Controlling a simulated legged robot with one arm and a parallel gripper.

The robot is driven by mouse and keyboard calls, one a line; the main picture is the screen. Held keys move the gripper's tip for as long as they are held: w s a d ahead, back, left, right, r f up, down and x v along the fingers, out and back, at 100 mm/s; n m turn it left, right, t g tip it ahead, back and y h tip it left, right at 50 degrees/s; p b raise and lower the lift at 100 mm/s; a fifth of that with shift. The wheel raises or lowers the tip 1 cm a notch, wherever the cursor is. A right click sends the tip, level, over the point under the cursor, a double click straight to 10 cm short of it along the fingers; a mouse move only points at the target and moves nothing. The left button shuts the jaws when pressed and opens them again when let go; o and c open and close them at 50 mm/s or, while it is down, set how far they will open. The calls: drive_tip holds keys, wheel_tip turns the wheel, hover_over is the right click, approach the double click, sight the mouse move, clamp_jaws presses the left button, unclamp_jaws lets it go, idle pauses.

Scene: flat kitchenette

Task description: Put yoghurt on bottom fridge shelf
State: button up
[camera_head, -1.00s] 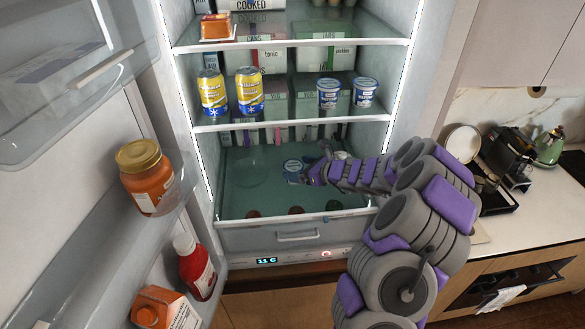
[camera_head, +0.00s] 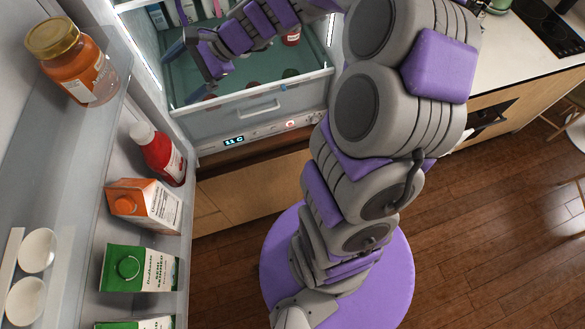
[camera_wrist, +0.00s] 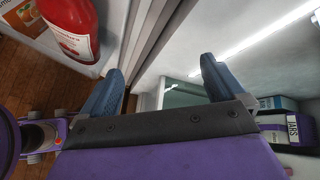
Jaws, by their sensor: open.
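My gripper (camera_head: 190,70) is at the left side of the fridge's lower compartment in the head view, just above the front of the bottom glass shelf (camera_head: 240,70). Its fingers are spread with nothing between them, which also shows in the wrist view (camera_wrist: 165,85). My arm covers much of the back of the bottom shelf, and the upper shelves are out of the head view.
The open fridge door on the left holds an orange jar (camera_head: 72,70), a red bottle (camera_head: 158,155), an orange carton (camera_head: 143,205) and a green carton (camera_head: 138,268). The red bottle (camera_wrist: 72,25) is near my gripper. A drawer (camera_head: 250,108) lies below the shelf.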

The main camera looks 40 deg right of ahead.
drive_tip(key=s+a+n+g+h, duration=0.2)
drive_tip(key=s+a+n, duration=0.15)
drive_tip(key=s, duration=0.45)
drive_tip(key=s+a+n+g+h, duration=0.1)
drive_tip(key=s+a+n+g, duration=0.15)
drive_tip(key=s+n, duration=0.4)
drive_tip(key=s+d+n+g+h, duration=0.1)
drive_tip(key=s+d+n+h, duration=0.1)
drive_tip(key=s+d, duration=0.3)
drive_tip(key=s+d+n+g+h, duration=0.1)
drive_tip(key=s+d+n+h, duration=0.2)
drive_tip(key=s, duration=1)
drive_tip(key=d+f+h, duration=0.1)
drive_tip(key=d+h, duration=0.1)
drive_tip(key=d, duration=0.1)
drive_tip(key=shift+s+d+h, duration=0.15)
drive_tip(key=shift+h, duration=0.15)
drive_tip(key=shift+d+f, duration=0.1)
drive_tip(key=shift+d, duration=0.05)
wheel_tip(320, 180, down, 22)
drive_tip(key=b, duration=2.2)
